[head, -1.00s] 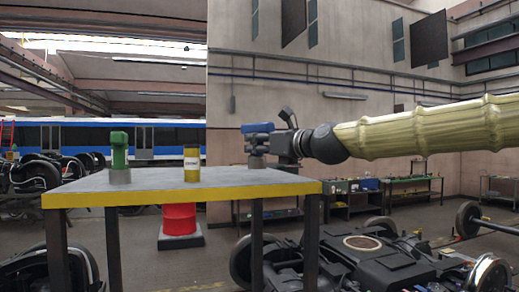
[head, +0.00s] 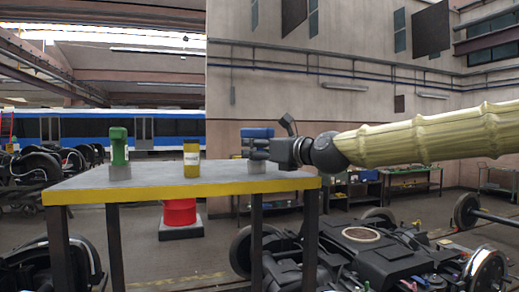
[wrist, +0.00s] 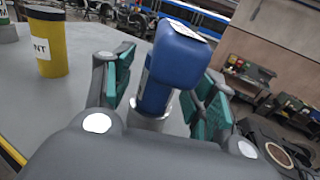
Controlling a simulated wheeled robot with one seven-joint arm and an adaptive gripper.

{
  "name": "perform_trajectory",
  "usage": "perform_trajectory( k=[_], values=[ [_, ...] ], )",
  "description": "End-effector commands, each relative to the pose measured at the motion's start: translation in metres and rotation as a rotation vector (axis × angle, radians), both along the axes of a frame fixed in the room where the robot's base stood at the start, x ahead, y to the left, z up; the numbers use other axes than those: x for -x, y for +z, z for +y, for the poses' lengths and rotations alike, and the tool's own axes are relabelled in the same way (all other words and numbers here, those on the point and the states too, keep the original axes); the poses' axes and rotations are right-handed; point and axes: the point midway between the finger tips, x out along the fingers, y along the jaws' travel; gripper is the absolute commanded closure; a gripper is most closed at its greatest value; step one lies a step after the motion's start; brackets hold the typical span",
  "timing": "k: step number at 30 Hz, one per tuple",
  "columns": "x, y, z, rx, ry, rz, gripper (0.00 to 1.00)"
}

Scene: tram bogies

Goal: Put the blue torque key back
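The blue torque key (head: 257,132) stands upright at the right end of the bench (head: 180,180), in a grey round holder (head: 257,166). In the wrist view the blue torque key (wrist: 176,65) rises between my fingers, with its lower end in the grey metal holder (wrist: 150,119). My gripper (head: 262,150) reaches in from the right, level with the key's lower body. In the wrist view my gripper (wrist: 163,95) is open, its teal pads on either side of the key with visible gaps. The lower part of the key is partly hidden.
A green tool (head: 119,146) stands in a grey holder at the bench's left. A yellow labelled can (head: 191,160) stands mid-bench, left of my gripper. A red drum (head: 180,213) is behind the bench. A bogie (head: 360,255) lies at the lower right.

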Motion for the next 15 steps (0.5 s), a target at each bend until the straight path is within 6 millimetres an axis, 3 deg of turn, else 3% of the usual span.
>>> perform_trajectory(
  k=[7,15],
  values=[
    [0.001,0.004,-0.001,0.0,0.0,0.0,0.44],
    [0.029,0.001,-0.024,-0.003,0.0,-0.002,0.44]
  ],
)
